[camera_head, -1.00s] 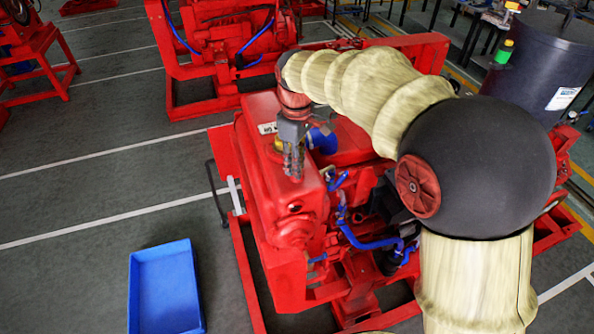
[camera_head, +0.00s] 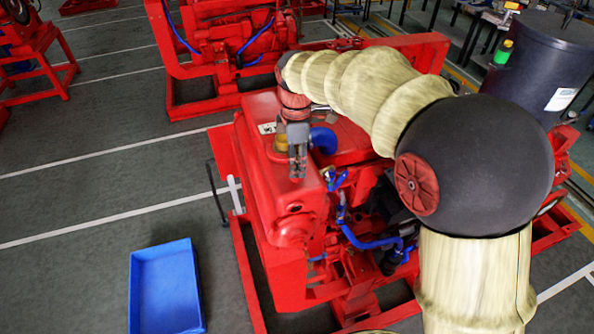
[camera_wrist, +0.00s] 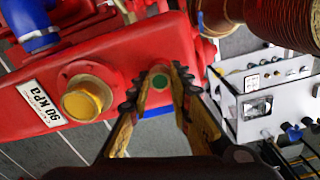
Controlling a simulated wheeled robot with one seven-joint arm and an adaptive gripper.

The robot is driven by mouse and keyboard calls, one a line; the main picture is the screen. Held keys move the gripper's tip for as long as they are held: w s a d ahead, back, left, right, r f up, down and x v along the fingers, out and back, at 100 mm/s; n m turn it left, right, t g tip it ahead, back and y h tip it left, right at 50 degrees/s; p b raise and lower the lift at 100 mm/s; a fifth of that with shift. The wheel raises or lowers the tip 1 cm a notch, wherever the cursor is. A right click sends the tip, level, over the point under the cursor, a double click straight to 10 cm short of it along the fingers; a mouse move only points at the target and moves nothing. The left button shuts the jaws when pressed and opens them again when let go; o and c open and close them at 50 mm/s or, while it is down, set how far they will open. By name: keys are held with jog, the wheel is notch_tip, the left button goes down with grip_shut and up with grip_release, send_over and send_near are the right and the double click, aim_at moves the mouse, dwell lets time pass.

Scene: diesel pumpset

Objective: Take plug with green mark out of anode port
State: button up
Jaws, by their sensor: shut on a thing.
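The plug with the green mark (camera_wrist: 160,80) sits in its round port on the red machine body (camera_wrist: 110,50), seen between my fingertips in the wrist view. My gripper (camera_wrist: 159,92) is shut on this plug, with one dark ridged finger on each side. In the head view my gripper (camera_head: 297,172) points down at the top of the red pumpset (camera_head: 262,195). The plug is hidden there behind the fingers.
A yellow cap (camera_wrist: 84,100) on a round flange stands left of my fingers, near a 90 kPa label (camera_wrist: 38,103) and a blue hose (camera_wrist: 30,25). A blue tray (camera_head: 166,290) lies on the open floor at the lower left.

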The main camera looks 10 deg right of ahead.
aim_at(297, 167)
grip_shut()
jog(key=shift+r+p, duration=0.6)
jog(key=shift+r, duration=0.25)
dwell(0.7)
jog(key=shift+r+p, duration=1.65)
jog(key=shift+r, duration=0.85)
jog(key=shift+f, duration=0.1)
